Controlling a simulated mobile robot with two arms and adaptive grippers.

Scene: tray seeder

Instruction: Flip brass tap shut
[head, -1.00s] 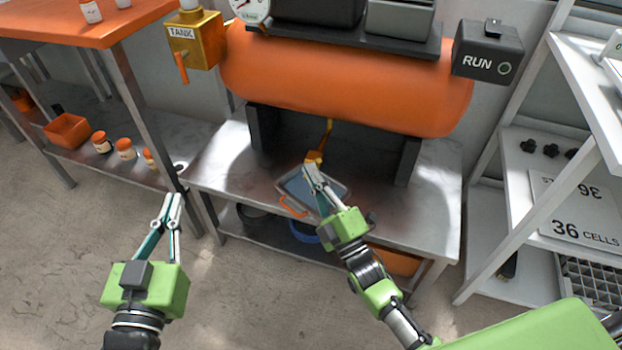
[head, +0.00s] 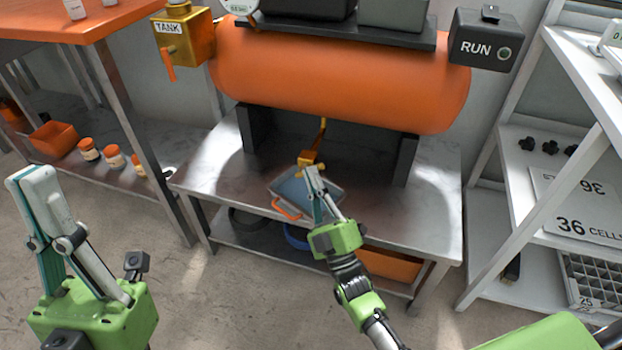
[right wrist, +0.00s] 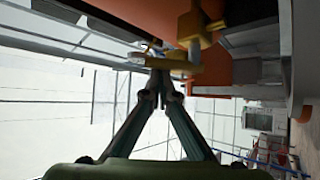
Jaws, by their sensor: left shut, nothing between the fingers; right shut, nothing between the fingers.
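The brass tap (head: 307,158) hangs on a thin brass pipe under the orange tank, above a shallow tray. My right gripper (head: 312,172) is shut and empty, with its fingertips right at the tap. In the right wrist view, the tap's brass bar (right wrist: 158,61) lies across the shut fingertips (right wrist: 160,76); I cannot tell whether they touch. The fingers partly hide the tap in the head view. My left gripper (head: 32,178) is shut and empty at the lower left, raised near the camera and far from the tap.
The orange tank (head: 340,85) sits on dark supports on a metal bench (head: 215,165). The grey tray (head: 330,187) with an orange handle stands under the tap. A brass TANK box (head: 185,42) is at upper left, a black RUN box (head: 482,42) at upper right.

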